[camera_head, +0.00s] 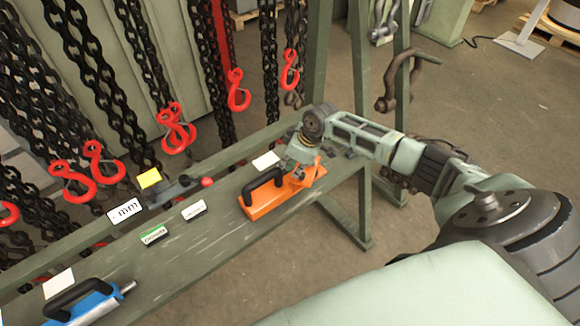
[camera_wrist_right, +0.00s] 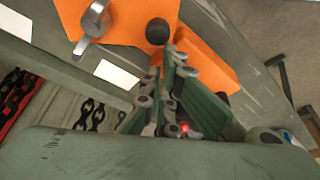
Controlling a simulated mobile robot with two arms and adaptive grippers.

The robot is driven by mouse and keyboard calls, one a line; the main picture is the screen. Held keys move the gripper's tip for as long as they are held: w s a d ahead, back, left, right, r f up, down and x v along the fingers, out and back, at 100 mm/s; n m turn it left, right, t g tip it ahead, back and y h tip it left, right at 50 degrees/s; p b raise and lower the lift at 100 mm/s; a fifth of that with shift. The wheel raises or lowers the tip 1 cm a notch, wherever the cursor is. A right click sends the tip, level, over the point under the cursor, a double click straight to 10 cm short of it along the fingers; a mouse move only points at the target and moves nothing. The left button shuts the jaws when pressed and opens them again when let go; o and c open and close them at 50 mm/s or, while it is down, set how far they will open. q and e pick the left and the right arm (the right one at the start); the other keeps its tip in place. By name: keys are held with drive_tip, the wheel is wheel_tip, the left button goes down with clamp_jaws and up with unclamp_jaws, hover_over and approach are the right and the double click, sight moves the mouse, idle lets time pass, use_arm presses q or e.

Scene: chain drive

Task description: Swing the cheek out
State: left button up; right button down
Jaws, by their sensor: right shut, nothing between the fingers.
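An orange tool (camera_head: 277,205) with a black loop handle (camera_head: 263,186) lies on the green bench. In the right wrist view its orange plate (camera_wrist_right: 128,13) carries a silver lever (camera_wrist_right: 93,28) and a black knob (camera_wrist_right: 157,31). A second orange part (camera_wrist_right: 212,68) shows behind the fingertips. I cannot tell for sure which part is the cheek. My right gripper (camera_head: 299,172) is at the tool's far right end; it is shut and empty. In the wrist view the fingertips (camera_wrist_right: 172,62) are close beside the knob; contact is unclear. My left gripper is out of view.
Black chains with red hooks (camera_head: 238,91) hang behind the bench (camera_head: 190,245). A blue tool (camera_head: 92,306) lies at its left end. A small lever with a red knob (camera_head: 207,182) and several labels (camera_head: 193,210) are between.

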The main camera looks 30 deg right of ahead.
drive_tip(key=v, duration=1.2)
use_arm(q)
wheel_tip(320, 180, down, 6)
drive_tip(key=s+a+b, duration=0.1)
drive_tip(key=b, duration=0.5)
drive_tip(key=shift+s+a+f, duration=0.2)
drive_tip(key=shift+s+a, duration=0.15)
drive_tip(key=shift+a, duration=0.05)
use_arm(e)
drive_tip(key=w+f+m+h, duration=0.1)
drive_tip(key=w+m, duration=0.4)
drive_tip(key=shift+w+f+t+h, duration=0.3)
drive_tip(key=shift+w+f+t, duration=0.1)
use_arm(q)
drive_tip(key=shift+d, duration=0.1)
use_arm(e)
drive_tip(key=shift+f, duration=0.1)
drive_tip(key=d+p+x, duration=0.1)
drive_tip(key=x, duration=0.9)
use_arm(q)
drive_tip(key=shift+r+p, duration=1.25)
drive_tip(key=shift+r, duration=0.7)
use_arm(e)
drive_tip(key=shift+s+a+f, duration=0.1)
drive_tip(key=shift+s, duration=0.9)
drive_tip(key=shift+s+a+f, duration=0.1)
drive_tip(key=shift+s, duration=0.9)
